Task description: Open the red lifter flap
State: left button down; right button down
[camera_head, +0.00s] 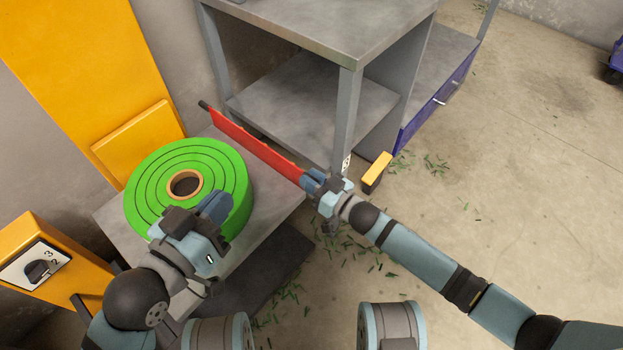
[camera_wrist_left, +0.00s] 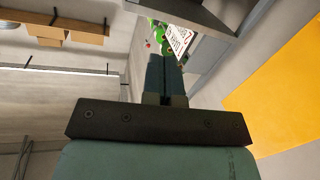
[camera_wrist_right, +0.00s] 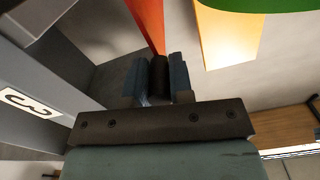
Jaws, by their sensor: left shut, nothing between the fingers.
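The red lifter flap (camera_head: 255,146) is a long, narrow red bar along the edge of the grey platform, beside the green coil. It has a dark end at its far left. Its near end meets my right gripper (camera_head: 312,181). In the right wrist view the red flap (camera_wrist_right: 147,22) ends in a dark cylindrical handle (camera_wrist_right: 159,76), which sits between my right fingers and fills the gap. My left gripper (camera_head: 216,208) is shut and empty, over the right part of the green coil in the head view. Its closed fingers point ahead in the left wrist view (camera_wrist_left: 165,75).
The green coil (camera_head: 150,177) lies on the grey platform (camera_head: 268,222). A grey shelf unit (camera_head: 300,25) stands behind the flap, its post close to my right gripper. A yellow block (camera_head: 377,171) is right of that gripper. A yellow control box (camera_head: 35,262) stands at left. Open floor lies right.

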pick_arm(q)
jog(key=shift+r, duration=0.15)
